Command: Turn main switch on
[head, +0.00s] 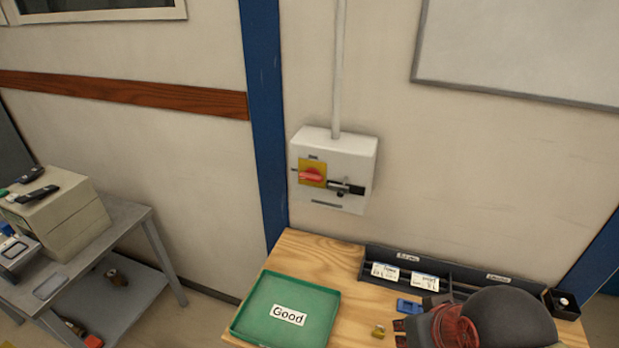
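The main switch box (340,148) is a white box on the wall, with a pipe running up from its top. On its front is a red rotary handle (312,175) on a yellow plate, and the handle lies about horizontal. A dark metal latch or lock piece (347,187) sits just right of the handle. My arm shows at the lower right, well below and right of the box and apart from it. Its end, with a dark rounded housing and a red ring, is partly cut off by the picture edge. I cannot make out the fingertips clearly.
A wooden bench (316,246) stands below the box. It carries a green tray (265,322) labelled "Good", a dark bin rack (380,262) and a blue item (409,306). A grey cart (128,222) stands left. The wall around the box is clear.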

